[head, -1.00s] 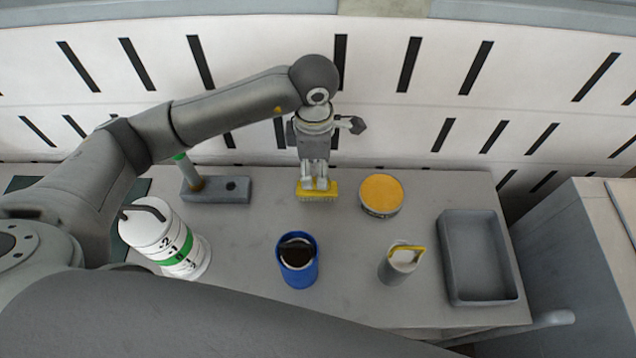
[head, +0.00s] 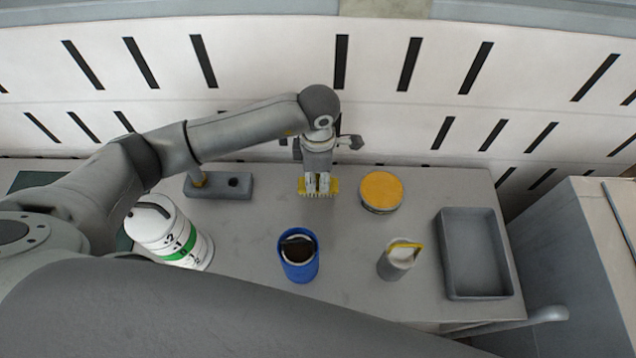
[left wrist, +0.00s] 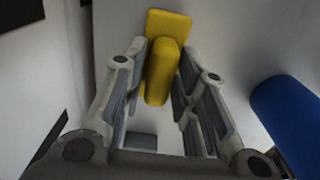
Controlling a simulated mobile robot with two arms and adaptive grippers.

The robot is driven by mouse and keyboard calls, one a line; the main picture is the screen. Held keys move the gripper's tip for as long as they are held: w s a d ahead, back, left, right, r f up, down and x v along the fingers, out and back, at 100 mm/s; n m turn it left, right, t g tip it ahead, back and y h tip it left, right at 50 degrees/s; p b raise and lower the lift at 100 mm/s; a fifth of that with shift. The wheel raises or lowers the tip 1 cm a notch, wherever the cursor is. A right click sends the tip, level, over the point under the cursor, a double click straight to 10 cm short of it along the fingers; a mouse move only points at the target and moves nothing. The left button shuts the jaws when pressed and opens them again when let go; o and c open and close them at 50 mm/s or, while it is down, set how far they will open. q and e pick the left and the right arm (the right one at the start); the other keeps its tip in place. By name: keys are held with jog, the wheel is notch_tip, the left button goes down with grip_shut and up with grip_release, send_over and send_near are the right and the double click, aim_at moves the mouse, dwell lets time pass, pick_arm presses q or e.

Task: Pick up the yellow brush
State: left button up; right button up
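The yellow brush (head: 319,190) is at the back middle of the grey table, its bristles facing down. My left gripper (head: 318,184) points down at it from above. In the left wrist view, the brush's wide yellow base (left wrist: 168,22) lies beyond the fingertips, and its rounded handle (left wrist: 162,78) stands between the two fingers. The fingertips of the left gripper (left wrist: 163,60) are close in against both sides of the handle and look shut on it. I cannot tell whether the bristles touch the table. My right gripper is not in view.
A tin with a yellow-orange top (head: 381,191) stands just right of the brush. A blue container (head: 299,268), a grey cup with a yellow handle (head: 396,264) and a grey tray (head: 476,285) are nearer. A grey block (head: 215,190) and white-green canister (head: 172,236) are left.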

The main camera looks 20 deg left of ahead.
pick_arm(q)
grip_shut()
